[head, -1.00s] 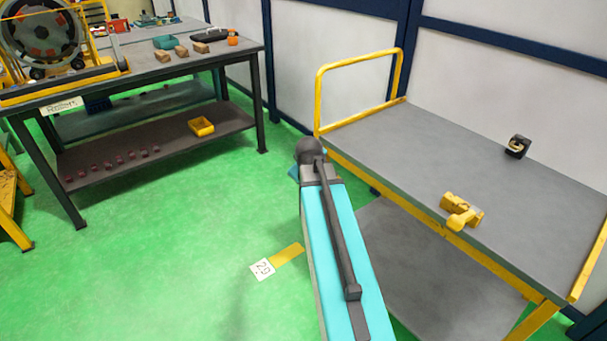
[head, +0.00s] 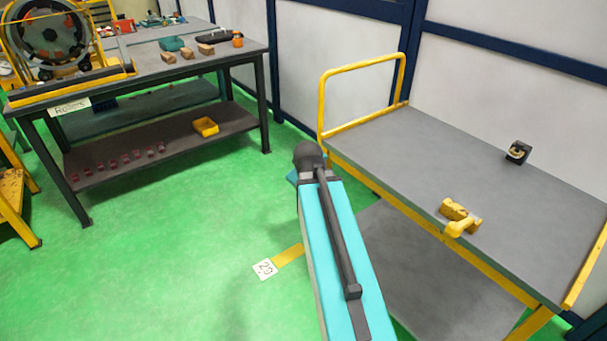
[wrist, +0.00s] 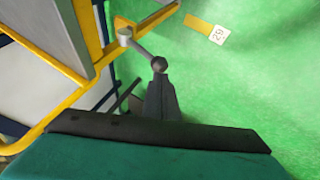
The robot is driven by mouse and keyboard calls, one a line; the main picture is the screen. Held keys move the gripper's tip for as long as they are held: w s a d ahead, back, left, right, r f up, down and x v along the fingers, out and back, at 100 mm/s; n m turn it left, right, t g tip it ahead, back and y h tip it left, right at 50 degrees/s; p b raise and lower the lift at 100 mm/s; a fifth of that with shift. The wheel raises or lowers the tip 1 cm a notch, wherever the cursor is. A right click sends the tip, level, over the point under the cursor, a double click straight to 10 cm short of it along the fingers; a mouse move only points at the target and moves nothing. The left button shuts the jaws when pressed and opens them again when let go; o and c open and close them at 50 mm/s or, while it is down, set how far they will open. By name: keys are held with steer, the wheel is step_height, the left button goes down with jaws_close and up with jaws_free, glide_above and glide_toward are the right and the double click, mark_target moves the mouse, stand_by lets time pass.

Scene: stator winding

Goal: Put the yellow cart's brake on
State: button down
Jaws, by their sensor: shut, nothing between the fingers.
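The yellow cart (head: 430,165) stands at the right in the head view, with a grey deck and a yellow push handle. In the wrist view its yellow frame (wrist: 92,40) runs along the upper left. A lever (wrist: 142,50) sticks out from a pale round hub on that frame and ends in a dark ball knob, which I take for the brake. My gripper (wrist: 160,82) is shut and empty, its dark fingertips right by the knob. I cannot tell whether they touch. In the head view the gripper and the lever are hidden behind my teal arm.
A yellow tool (head: 460,217) and a small black clamp-like part (head: 517,152) lie on the cart's deck. A dark workbench (head: 130,75) stands at the left. The green floor between is open, with a floor marker reading 29 (head: 265,269).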

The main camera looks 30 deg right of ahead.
steer(key=shift+s+a+r+b, duration=0.35)
steer(key=shift+r+b, duration=0.15)
steer(key=shift+b, duration=0.2)
steer(key=b, duration=0.6)
steer(key=shift+a+r, duration=0.2)
steer(key=shift+r, duration=0.15)
